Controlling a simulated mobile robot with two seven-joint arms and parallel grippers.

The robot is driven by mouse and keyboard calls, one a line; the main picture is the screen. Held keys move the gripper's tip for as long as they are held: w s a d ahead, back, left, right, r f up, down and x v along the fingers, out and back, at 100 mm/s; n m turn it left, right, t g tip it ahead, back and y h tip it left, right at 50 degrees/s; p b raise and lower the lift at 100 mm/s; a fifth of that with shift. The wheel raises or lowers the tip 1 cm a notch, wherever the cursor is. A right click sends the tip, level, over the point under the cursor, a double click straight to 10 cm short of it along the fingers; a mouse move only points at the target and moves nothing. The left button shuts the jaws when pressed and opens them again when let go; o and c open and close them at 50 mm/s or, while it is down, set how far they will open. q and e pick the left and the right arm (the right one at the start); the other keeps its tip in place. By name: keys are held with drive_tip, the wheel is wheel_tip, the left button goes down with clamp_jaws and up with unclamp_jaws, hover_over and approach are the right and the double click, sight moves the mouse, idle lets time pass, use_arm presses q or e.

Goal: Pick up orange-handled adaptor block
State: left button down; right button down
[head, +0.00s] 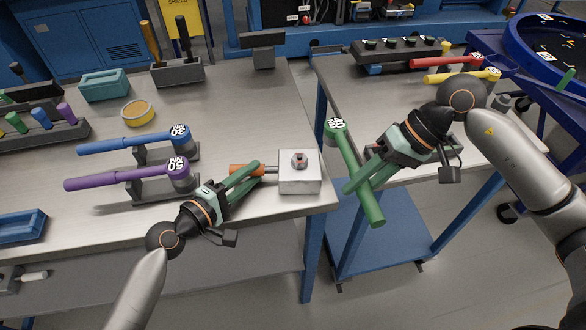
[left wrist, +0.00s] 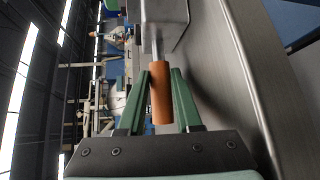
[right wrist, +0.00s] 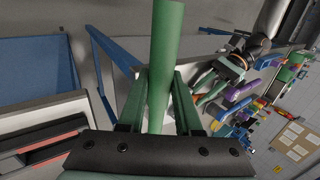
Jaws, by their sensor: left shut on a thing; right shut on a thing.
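The adaptor block is a light grey metal block (head: 299,180) near the right front corner of the left table. Its orange handle (head: 240,170) points left on a thin metal rod. My left gripper (head: 255,171) is shut on the orange handle. In the left wrist view the handle (left wrist: 160,95) lies between the green fingers, with the block (left wrist: 166,12) beyond it. I cannot tell whether the block touches the table. My right gripper (head: 358,178) is shut on a green torque wrench (head: 368,200), which also shows in the right wrist view (right wrist: 164,50).
A purple wrench (head: 125,176) and a blue wrench (head: 130,143) rest on stands to the left. A yellow tin (head: 138,112), a teal box (head: 104,85) and a blue tray (head: 22,226) are on the same table. A gap separates it from the right table (head: 350,85), with red and yellow wrenches.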

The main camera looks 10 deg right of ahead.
idle(0.7)
use_arm(q)
drive_tip(key=shift+w+r, duration=0.1)
drive_tip(key=shift+r, duration=0.1)
drive_tip(key=shift+r, duration=0.15)
use_arm(e)
drive_tip(key=shift+r, duration=0.2)
